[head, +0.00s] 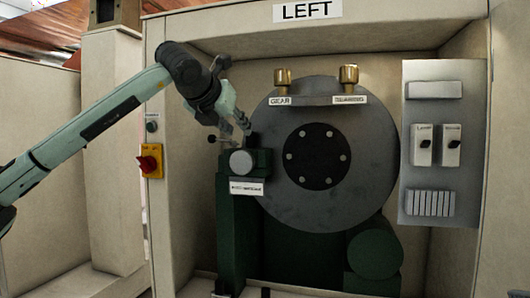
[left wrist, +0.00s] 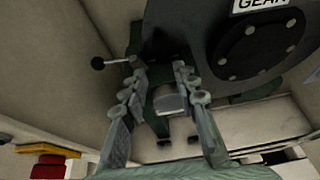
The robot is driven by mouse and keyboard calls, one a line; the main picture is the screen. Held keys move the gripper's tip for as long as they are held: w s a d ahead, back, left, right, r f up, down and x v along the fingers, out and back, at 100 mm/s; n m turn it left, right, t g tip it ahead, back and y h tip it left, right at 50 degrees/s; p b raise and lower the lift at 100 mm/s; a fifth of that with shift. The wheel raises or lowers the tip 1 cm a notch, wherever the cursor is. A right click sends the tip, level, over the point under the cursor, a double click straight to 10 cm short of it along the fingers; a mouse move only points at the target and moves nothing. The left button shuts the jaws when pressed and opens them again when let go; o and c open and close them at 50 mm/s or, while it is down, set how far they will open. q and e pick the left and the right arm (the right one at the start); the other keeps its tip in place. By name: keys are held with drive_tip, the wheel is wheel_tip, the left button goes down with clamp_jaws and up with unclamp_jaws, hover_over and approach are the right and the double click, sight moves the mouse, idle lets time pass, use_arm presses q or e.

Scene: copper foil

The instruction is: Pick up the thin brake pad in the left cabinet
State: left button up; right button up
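My left gripper (head: 236,132) reaches into the cabinet marked LEFT and hangs just above the dark green brake unit (head: 227,215), left of the large grey disc (head: 370,180). In the left wrist view, the two fingers of the left gripper (left wrist: 159,70) stand apart with nothing seen held between them. A grey round knob (left wrist: 170,103) of the brake unit shows beyond and between the fingers. I cannot make out a thin brake pad clearly; the fingers and the dark unit may hide it. My right gripper is not in view.
A small lever with a black ball (left wrist: 98,63) sticks out beside the fingers. A red and yellow switch (head: 150,162) is on the cabinet's left front edge. A grey control panel (head: 442,145) is at the right. Two brass fittings (head: 282,77) sit above the disc.

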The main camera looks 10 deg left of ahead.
sight(249, 138)
use_arm(q)
drive_tip(key=x, duration=0.8)
drive_tip(key=shift+w+d+r, duration=0.1)
drive_tip(key=shift+w+r, duration=0.1)
drive_tip(key=shift+r, duration=0.1)
clamp_jaws()
